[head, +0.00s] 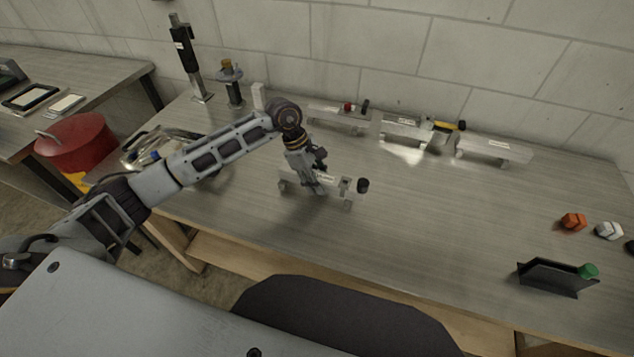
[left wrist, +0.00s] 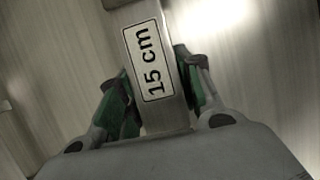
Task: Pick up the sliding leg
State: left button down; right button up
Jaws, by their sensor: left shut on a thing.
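My left gripper (head: 318,187) is over the middle of the bench, pointing down. It is shut on a silver aluminium bar with short feet (head: 334,187) and a black round knob (head: 362,185) at its right end. In the left wrist view the bar (left wrist: 152,60) carries a white "15 cm" label and lies between the green-padded fingers (left wrist: 158,95). I cannot tell whether its feet touch the bench. A tall black upright leg on a silver foot (head: 185,50) stands at the back left. I cannot tell which piece is the sliding leg. My right gripper is not in view.
A grey-based stand (head: 231,82) is at the back left. Orange and white pieces (head: 573,221) and a black holder with a green knob (head: 555,278) are at right. The bench's centre right is clear.

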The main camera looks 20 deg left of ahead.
aim_at(317, 175)
pick_arm(q)
notch_tip(317, 175, up, 8)
jog(key=p, duration=0.2)
jog(key=shift+f+p, duration=0.2)
jog(key=shift+p, duration=0.15)
jog(key=shift+r, duration=0.7)
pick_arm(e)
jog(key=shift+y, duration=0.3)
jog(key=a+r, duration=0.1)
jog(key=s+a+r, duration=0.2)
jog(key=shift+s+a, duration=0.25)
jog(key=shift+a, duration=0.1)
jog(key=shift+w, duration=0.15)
